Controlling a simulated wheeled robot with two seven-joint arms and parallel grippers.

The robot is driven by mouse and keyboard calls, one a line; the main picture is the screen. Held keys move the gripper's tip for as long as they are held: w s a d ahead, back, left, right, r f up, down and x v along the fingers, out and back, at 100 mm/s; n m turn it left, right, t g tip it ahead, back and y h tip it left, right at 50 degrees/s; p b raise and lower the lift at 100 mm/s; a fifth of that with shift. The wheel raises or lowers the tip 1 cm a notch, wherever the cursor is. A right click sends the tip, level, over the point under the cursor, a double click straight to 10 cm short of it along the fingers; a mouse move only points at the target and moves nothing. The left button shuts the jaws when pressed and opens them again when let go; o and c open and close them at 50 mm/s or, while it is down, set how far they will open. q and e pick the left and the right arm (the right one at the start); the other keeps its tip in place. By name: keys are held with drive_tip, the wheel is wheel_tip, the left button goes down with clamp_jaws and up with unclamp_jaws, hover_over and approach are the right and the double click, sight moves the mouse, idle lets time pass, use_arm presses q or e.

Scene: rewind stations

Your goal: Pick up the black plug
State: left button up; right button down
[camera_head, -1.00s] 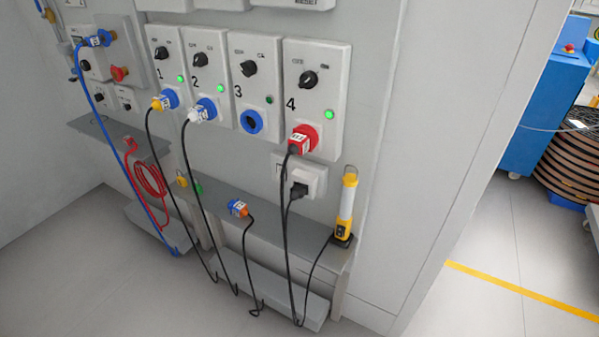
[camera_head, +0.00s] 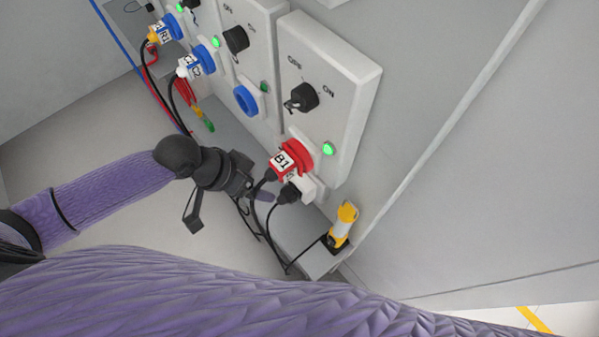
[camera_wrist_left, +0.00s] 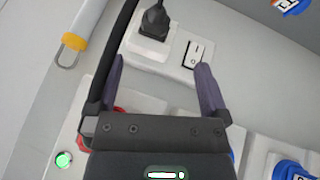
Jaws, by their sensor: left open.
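The black plug (camera_head: 289,192) sits in a white socket box (camera_head: 310,187) below station 4, partly behind the red plug in the head view. In the left wrist view the black plug (camera_wrist_left: 155,20) shows at the top, seated in the socket, with a rocker switch (camera_wrist_left: 193,53) beside it. My left gripper (camera_wrist_left: 160,70) is open and empty. Its fingers point toward the socket box, and the plug lies beyond the fingertips, apart from them. In the head view my left gripper (camera_head: 262,194) is beside the plug, partly hidden by cables. My right gripper is not in view.
The red plug (camera_head: 285,160) labelled B1 is in station 4 just above, its black cable (camera_wrist_left: 119,45) close along one finger. A yellow work light (camera_head: 342,225) stands on the shelf to the right. More plugs and hanging cables are at the left.

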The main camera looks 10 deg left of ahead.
sight(287, 192)
use_arm(q)
drive_tip(key=b+x, duration=0.1)
drive_tip(key=x, duration=0.2)
drive_tip(key=b+x, duration=0.1)
drive_tip(key=x, duration=0.2)
drive_tip(key=d+b+x, duration=0.1)
drive_tip(key=x, duration=0.3)
drive_tip(key=shift+w+a+r+b, duration=0.1)
drive_tip(key=shift+w+r+b, duration=0.1)
drive_tip(key=shift+r+b, duration=0.15)
drive_tip(key=shift+r, duration=0.1)
drive_tip(key=c, duration=1.3)
drive_tip(key=shift+s+a+r+p, duration=0.15)
drive_tip(key=shift+r+p, duration=0.15)
drive_tip(key=shift+p, duration=0.05)
clamp_jaws()
drive_tip(key=s+a+r+p, duration=0.5)
drive_tip(key=s+a+r, duration=0.2)
drive_tip(key=s, duration=0.3)
drive_tip(key=shift+s+a+r, duration=0.2)
drive_tip(key=shift+s+a, duration=0.2)
drive_tip(key=shift+a, duration=0.25)
